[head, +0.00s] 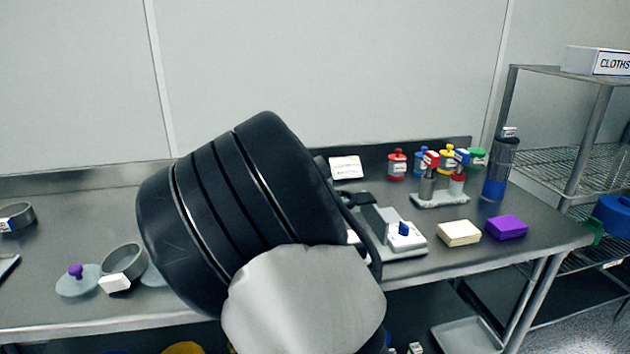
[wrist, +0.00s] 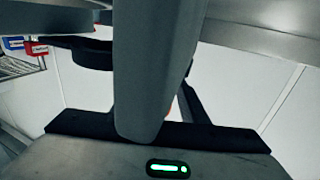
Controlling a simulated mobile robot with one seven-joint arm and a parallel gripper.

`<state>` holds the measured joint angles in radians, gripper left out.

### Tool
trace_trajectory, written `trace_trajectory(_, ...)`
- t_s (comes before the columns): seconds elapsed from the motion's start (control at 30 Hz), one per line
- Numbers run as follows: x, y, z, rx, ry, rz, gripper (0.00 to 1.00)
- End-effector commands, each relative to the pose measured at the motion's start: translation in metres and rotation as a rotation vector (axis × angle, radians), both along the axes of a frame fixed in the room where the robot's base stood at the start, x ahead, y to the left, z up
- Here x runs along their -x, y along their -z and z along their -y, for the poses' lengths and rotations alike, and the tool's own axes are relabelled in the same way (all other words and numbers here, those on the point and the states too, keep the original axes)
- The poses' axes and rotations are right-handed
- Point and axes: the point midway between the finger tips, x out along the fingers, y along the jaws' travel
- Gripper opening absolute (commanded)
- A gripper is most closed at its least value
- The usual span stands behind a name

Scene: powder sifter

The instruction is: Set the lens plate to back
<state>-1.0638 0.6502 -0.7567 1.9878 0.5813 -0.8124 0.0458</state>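I cannot pick out the lens plate with certainty in either view. A grey device (head: 404,243) with a blue knob (head: 404,229) on its base stands on the table in the head view. Its left and upper parts are hidden behind my arm. My gripper is mostly hidden behind my arm in the head view. In the wrist view a grey bar (wrist: 147,70) runs down the middle, close to the camera, and covers the space where my fingertips would show. Dark parts show on both sides of it. I cannot tell whether my gripper is open or holds anything.
A cream block (head: 458,233) and a purple block (head: 505,227) lie right of the device. A rack (head: 440,199) of colour-topped tools and a clear cylinder (head: 497,170) stand behind. A ring-shaped sieve (head: 123,262) and purple-knobbed lid (head: 77,280) lie left. Wire shelving (head: 590,150) is at right.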

Motion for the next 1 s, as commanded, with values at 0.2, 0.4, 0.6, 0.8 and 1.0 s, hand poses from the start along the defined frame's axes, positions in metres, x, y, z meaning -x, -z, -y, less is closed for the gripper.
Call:
trace_trajectory(0.2, 0.009, -0.001, -0.001, -0.001, -0.001, -0.001, 0.40)
trace_trajectory(0.4, 0.047, -0.002, -0.003, -0.003, -0.003, -0.003, 0.40)
trace_trajectory(0.6, 0.097, -0.002, -0.004, -0.002, -0.003, -0.004, 0.40)
trace_trajectory(0.8, 0.141, -0.001, -0.005, -0.002, -0.002, -0.003, 0.40)
trace_trajectory(1.0, 0.167, -0.001, -0.006, 0.000, -0.001, -0.001, 0.40)
